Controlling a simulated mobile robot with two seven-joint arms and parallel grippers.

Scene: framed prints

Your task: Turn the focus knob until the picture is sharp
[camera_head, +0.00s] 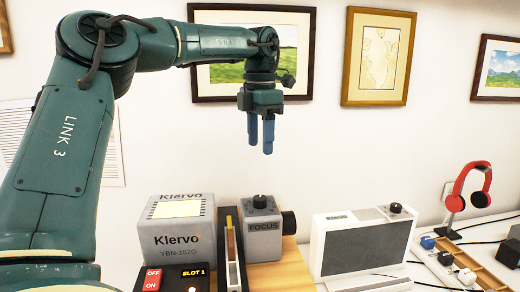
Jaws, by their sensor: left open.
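The focus knob (260,201) is a dark round knob on top of a small grey box (262,241) labelled FOCUS, with a dark lens-like cylinder (288,222) on its right side. My left gripper (261,148) has two blue fingers pointing down with a gap between them. It hangs in the air above the knob, apart from it and holding nothing. A white unit (325,265) with a dark grey front panel stands to the right. No projected picture that I can judge as sharp or blurred shows. My right gripper is out of view.
A grey Klervo box (150,245) stands left of the focus box, with a slot unit (229,270) between them. A red OFF/ON switch (152,279) is in front. Red headphones (470,180) and a power strip (458,268) are at right. Framed prints (378,57) hang behind.

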